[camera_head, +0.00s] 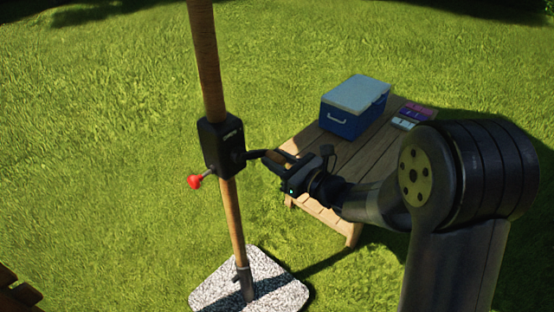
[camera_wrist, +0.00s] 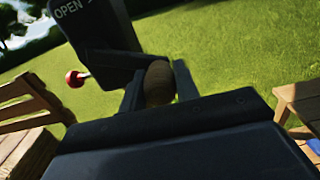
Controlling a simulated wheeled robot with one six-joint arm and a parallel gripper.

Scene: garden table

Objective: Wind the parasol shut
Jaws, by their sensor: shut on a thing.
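The parasol's wooden pole (camera_head: 208,62) stands upright, slightly tilted in the picture, with a black crank box (camera_head: 219,147) on it. The box (camera_wrist: 100,25) fills the upper left of the wrist view and shows the word OPEN. A dark crank arm (camera_head: 253,154) comes out of the box's right side. My gripper (camera_head: 272,161) is shut on the brown crank handle (camera_wrist: 158,82), which sits between the two fingers in the wrist view. A lever with a red knob (camera_head: 194,182) sticks out at the box's lower left. The canopy is out of view.
The pole stands in a speckled stone base (camera_head: 205,296) on grass. A wooden table (camera_head: 343,160) stands behind my gripper with a blue cooler (camera_head: 343,121) and small coloured packs (camera_head: 412,114) on it. Wooden furniture (camera_wrist: 25,108) shows at left in the wrist view.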

